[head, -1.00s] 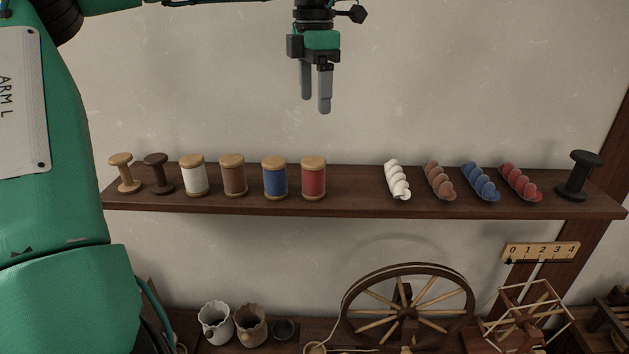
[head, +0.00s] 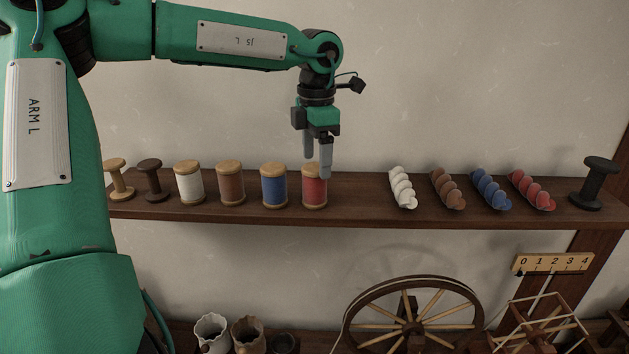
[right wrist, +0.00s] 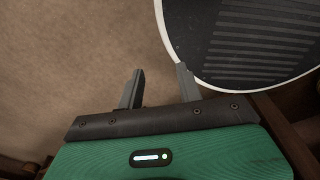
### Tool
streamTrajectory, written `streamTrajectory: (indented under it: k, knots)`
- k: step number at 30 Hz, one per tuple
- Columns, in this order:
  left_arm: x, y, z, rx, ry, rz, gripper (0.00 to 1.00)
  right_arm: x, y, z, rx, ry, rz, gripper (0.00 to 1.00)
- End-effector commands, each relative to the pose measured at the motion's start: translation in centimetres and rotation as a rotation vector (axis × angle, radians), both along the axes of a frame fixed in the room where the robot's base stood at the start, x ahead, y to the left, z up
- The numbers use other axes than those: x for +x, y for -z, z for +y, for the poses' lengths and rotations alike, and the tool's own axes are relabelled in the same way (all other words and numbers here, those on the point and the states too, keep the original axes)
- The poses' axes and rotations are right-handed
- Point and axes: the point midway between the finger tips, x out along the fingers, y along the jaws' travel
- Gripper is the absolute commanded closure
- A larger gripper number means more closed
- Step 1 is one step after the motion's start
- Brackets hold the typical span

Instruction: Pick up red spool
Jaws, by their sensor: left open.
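The red spool (head: 313,190), red thread on a wooden core with pale wooden ends, stands upright on the shelf in the head view, right of the blue spool. My left gripper (head: 317,166) points down with its fingers apart at the top of the red spool. One finger shows to the left and the other in front or to the right, partly covering the spool's top. I cannot tell whether the fingers touch it. My right gripper (right wrist: 158,85) shows in the right wrist view, its fingers apart and empty above the floor.
On the shelf (head: 350,202) stand a blue spool (head: 274,187), brown spool (head: 230,185), white spool (head: 188,184) and bare spools at the left. Twisted skeins, such as the white one (head: 402,188), lie to the right. A spinning wheel (head: 410,320) stands below.

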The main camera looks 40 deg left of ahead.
Motion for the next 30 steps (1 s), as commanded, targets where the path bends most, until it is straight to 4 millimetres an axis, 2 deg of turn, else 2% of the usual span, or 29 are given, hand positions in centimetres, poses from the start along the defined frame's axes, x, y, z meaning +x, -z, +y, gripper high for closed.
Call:
streamTrajectory:
  k: [5, 13, 18, 25, 30]
  knots:
    - [-0.1, 0.7, 0.1, -0.003, 0.001, 0.001, 0.26, 0.3, -1.0, 0.2, 0.002, 0.001, -0.003, 0.64]
    - [-0.3, 3.9, 0.4, -0.002, 0.001, 0.003, 0.26, 0.3, -3.5, 0.9, 0.01, 0.003, -0.003, 0.64]
    - [-0.3, 5.2, 0.3, 0.0, 0.0, -0.001, 0.26, 0.3, -3.8, 1.2, 0.013, 0.004, -0.003, 0.64]
    - [-0.3, 5.4, 0.3, 0.0, 0.0, -0.001, 0.26, 0.3, -3.7, 1.1, 0.011, 0.003, -0.004, 0.64]
    - [-0.3, 5.4, 0.3, 0.0, 0.0, -0.001, 0.59, 0.3, -3.7, 0.7, 0.007, 0.001, -0.004, 0.64]
